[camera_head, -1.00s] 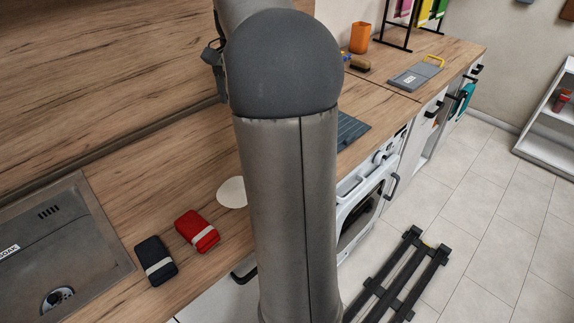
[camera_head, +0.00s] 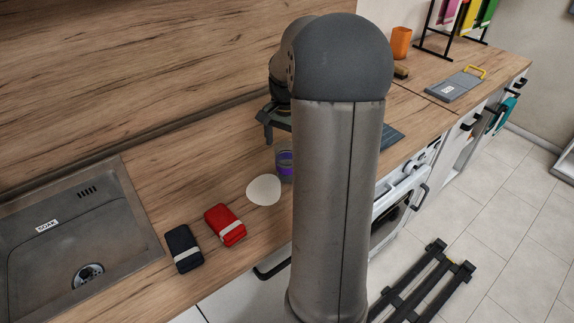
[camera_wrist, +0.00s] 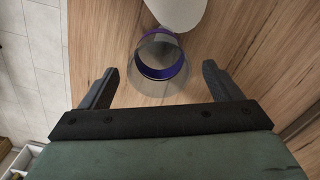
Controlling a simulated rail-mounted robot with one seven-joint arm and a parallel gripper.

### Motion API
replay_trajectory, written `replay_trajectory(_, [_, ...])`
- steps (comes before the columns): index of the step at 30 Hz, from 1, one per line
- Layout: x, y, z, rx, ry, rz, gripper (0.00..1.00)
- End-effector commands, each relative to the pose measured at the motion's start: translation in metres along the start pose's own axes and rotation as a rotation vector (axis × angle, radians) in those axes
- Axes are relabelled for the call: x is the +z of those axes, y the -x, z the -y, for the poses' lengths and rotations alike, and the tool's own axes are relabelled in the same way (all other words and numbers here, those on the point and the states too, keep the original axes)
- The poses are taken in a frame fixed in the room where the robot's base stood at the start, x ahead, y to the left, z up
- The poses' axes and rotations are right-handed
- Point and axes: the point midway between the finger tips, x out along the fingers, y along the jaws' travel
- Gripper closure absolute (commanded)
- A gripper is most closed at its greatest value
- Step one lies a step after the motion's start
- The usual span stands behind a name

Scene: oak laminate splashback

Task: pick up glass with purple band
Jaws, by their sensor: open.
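The glass with a purple band (camera_head: 286,163) stands on the wooden counter, partly hidden behind my arm in the head view. In the wrist view the glass (camera_wrist: 161,62) is seen from above, its rim toward the camera. My gripper (camera_wrist: 160,80) is open and empty, with one finger to the left of the glass and one to the right. The glass lies a little beyond the fingertips and appears apart from both. In the head view my gripper (camera_head: 272,125) shows partly, above and behind the glass.
A white round disc (camera_head: 264,190) lies beside the glass. A red case (camera_head: 225,226) and a black case (camera_head: 184,249) lie nearer the sink (camera_head: 60,235). The wooden splashback (camera_head: 150,70) rises behind. An orange cup (camera_head: 401,43) stands far right.

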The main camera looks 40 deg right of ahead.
Motion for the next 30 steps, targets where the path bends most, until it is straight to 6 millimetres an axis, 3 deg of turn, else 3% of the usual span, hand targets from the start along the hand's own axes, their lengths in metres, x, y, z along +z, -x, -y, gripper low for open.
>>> replay_trajectory(7, [-0.002,-0.034,-0.002,0.001,-0.001,0.002,0.15])
replay_trajectory(15, [-0.002,-0.038,-0.001,0.0,-0.001,0.0,0.15])
replay_trajectory(17, [-0.002,-0.038,-0.001,0.0,-0.001,0.0,0.26])
replay_trajectory(23, [-0.002,-0.038,-0.001,0.0,-0.001,0.0,0.82])
replay_trajectory(30, [-0.002,-0.037,-0.001,0.0,-0.001,-0.001,0.83])
